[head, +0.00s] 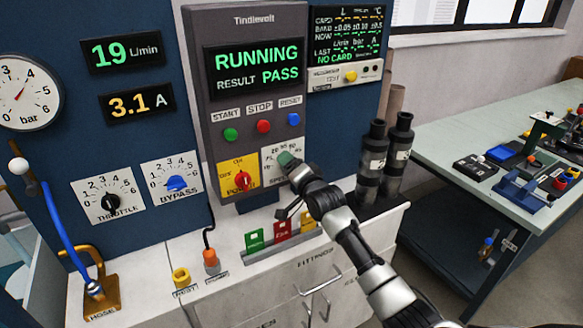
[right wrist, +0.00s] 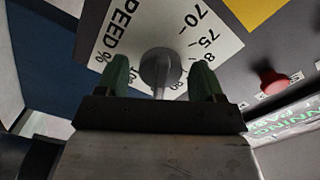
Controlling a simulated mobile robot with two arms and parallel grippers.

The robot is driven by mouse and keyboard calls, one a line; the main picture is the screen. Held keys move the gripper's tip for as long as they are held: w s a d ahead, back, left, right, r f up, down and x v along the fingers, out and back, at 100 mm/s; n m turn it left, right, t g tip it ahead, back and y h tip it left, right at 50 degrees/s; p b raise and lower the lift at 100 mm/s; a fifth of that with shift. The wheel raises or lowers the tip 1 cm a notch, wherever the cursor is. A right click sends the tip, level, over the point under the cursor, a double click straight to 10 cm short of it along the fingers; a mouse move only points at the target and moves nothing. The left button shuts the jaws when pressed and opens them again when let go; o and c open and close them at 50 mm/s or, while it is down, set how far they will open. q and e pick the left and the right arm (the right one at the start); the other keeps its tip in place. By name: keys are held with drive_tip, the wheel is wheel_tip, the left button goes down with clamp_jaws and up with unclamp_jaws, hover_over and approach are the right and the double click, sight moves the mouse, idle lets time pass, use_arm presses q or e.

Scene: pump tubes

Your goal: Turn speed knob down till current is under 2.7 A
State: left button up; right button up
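The current display (head: 137,101) reads 3.1 A in the head view. The white speed dial plate (head: 269,162) is on the lower front of the grey control panel, partly hidden by my right gripper (head: 287,162). In the right wrist view the grey round speed knob (right wrist: 160,68) lies between the two green fingertips of my right gripper (right wrist: 160,80). A gap shows on both sides of the knob, so the fingers are open and apart from it. The knob's pointer setting cannot be made out. My left gripper is not in view.
Beside the speed plate is a red knob on a yellow plate (head: 239,180). Start, stop (head: 264,126) and reset buttons sit above. The screen (head: 256,68) reads RUNNING, RESULT PASS; the flow display (head: 123,52) reads 19 L/min. Dark cylinders (head: 372,160) stand to the right.

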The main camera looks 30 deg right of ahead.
drive_tip(key=c, duration=0.8)
drive_tip(key=n+p, duration=0.1)
drive_tip(key=n, duration=0.1)
drive_tip(key=shift+n, duration=0.4)
drive_tip(key=shift+a+n+p, duration=0.1)
drive_tip(key=shift+n+p, duration=0.2)
drive_tip(key=shift+n, duration=1.1)
drive_tip(key=o, duration=0.9)
drive_tip(key=shift+c, duration=0.2)
drive_tip(key=shift+s, duration=0.1)
